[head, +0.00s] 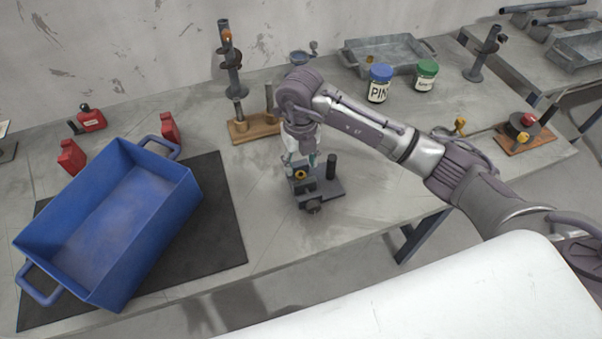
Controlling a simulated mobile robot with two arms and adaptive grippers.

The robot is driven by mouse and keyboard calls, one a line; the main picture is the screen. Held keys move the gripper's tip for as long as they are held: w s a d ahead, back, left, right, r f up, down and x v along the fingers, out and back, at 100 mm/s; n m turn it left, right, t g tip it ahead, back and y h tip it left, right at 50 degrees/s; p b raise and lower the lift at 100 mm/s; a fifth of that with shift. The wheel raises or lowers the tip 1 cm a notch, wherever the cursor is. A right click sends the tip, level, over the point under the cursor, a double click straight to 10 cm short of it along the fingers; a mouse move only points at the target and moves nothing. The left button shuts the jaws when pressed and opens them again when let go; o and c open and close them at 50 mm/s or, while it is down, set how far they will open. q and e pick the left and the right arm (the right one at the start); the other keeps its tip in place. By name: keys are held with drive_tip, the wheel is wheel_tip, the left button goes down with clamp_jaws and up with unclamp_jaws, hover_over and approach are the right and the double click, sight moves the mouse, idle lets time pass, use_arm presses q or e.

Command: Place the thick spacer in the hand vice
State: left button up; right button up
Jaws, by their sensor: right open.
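The hand vice (328,190) is a dark grey block with a flat base and a black upright post, standing near the table's middle front. A small orange-gold ring (300,175), which may be the thick spacer, sits at the vice's left side, apparently between its jaws. My right gripper (303,163) points down right over the ring and the vice. It is open, with its fingertips close to the ring; I cannot tell whether they touch it. The wrist hides part of the view behind. My left gripper is not in view.
A blue crate (190,200) stands on a black mat (228,225) at left. Behind are a wooden stand (252,128), a metal tray (348,57), and blue-lidded (380,84) and green-lidded (426,77) jars. The table is clear between mat and vice.

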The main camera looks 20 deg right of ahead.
sight(301, 174)
wheel_tip(301, 174, up, 7)
drive_tip(key=b, duration=0.1)
idle(0.5)
